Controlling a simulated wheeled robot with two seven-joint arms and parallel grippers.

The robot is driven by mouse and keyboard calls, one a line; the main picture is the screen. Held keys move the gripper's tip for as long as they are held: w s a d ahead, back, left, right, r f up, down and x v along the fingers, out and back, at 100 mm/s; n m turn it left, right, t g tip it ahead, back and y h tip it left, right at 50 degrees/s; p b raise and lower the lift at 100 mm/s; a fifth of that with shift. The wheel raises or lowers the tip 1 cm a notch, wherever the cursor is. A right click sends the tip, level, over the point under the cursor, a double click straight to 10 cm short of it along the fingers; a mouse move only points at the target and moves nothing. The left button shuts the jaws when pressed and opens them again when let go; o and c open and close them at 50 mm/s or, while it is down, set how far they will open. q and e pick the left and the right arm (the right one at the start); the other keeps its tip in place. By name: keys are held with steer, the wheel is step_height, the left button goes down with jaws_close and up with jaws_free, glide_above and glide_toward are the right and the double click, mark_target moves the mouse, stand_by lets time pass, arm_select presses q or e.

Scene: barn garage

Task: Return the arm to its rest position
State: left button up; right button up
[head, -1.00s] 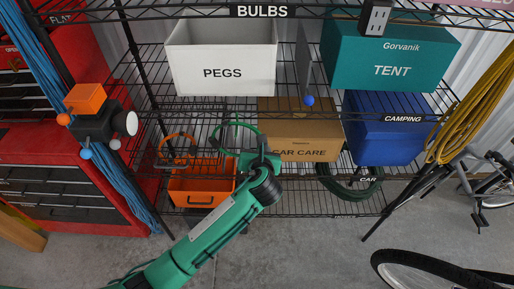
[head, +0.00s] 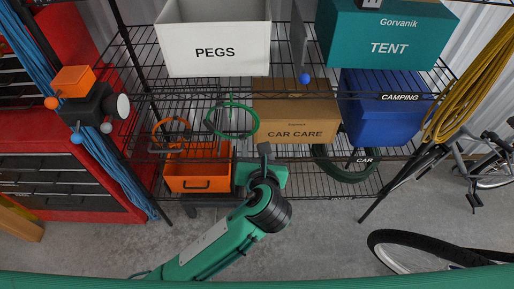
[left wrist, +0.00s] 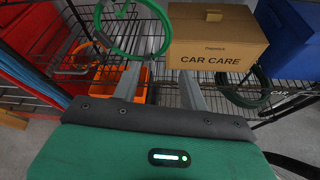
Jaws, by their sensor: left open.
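My left arm, green with dark joints, comes in low in the head view. Its gripper (head: 264,152) is in front of the lower shelves, between an orange bin and a brown CAR CARE box (head: 294,122). In the left wrist view the two grey fingers (left wrist: 160,62) are apart with nothing between them. A green looped coil (head: 232,121) is on the rack, up and left of the gripper; it also shows in the left wrist view (left wrist: 100,38). My right gripper is in neither view.
The wire rack also holds the orange bin (head: 198,171), a white PEGS box (head: 214,52), a teal TENT box (head: 388,48) and a blue CAMPING box (head: 386,118). A red tool cabinet (head: 60,155) stands left, bicycles right. Concrete floor (head: 310,230) in front is open.

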arm_select(q)
steer(key=shift+s, duration=0.2)
